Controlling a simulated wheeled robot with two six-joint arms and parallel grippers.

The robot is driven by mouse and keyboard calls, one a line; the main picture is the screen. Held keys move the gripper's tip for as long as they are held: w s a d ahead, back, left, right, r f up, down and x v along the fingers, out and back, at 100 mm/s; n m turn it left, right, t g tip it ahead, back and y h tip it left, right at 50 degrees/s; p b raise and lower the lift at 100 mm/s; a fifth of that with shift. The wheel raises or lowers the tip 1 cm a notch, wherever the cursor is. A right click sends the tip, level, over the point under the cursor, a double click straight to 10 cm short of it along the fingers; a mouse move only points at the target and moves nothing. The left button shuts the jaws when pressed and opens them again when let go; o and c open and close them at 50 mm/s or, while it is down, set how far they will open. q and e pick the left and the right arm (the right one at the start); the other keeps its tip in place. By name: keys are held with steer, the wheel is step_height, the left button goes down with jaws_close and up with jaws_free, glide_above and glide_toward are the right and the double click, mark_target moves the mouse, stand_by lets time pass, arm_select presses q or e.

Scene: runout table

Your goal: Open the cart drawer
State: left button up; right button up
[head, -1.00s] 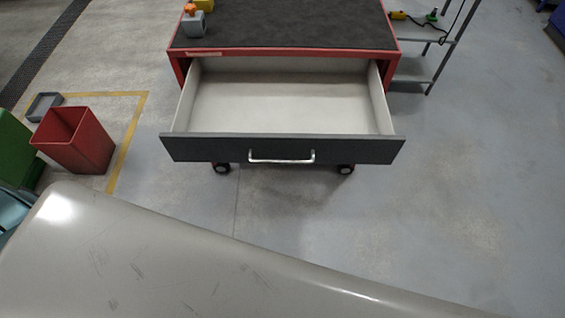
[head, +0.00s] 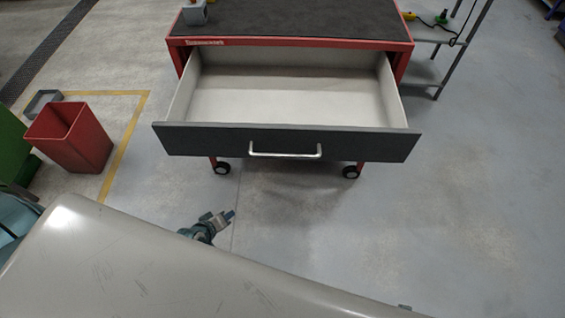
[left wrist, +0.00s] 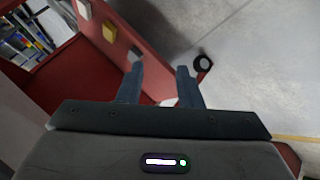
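The cart drawer (head: 290,97) stands pulled far out of the red cart (head: 300,42) in the head view. Its inside looks pale and empty. Its dark front panel (head: 200,140) carries a silver bar handle (head: 285,154). My left gripper (head: 228,216) shows below and left of the handle, apart from it. In the left wrist view its two fingers (left wrist: 160,85) are spread with a gap between them and hold nothing. My right gripper is not clearly seen; only a tiny grey bit shows at the bottom edge.
A red bin (head: 70,138) stands at the left by a yellow floor line. A grey block (head: 194,13) sits on the cart's dark top. A wire shelf (head: 440,60) stands at the right. The floor at the right is clear.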

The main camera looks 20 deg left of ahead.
arm_select(q)
steer(key=w+d+r+n+t+h+b, duration=0.1)
steer(key=w+d+r, duration=0.1)
steer(key=r, duration=0.3)
steer(key=w+d+r+n+t+h+b, duration=0.1)
steer(key=w+d+r+b, duration=0.15)
steer(key=r, duration=0.25)
steer(key=n+t+h+b, duration=0.3)
steer(key=h, duration=0.2)
glide_toward(283, 155)
steer(key=x, duration=1)
steer(key=shift+w+a+f, duration=0.1)
steer(key=shift+f, duration=0.2)
arm_select(e)
step_height(283, 155, up, 19)
steer(key=w+a+t, duration=0.1)
steer(key=a, duration=0.1)
steer(key=shift+w+a+r, duration=0.15)
steer(key=shift+w+a, duration=0.05)
steer(key=shift+a, duration=0.05)
arm_select(q)
steer(key=shift+c, duration=0.2)
jaws_close()
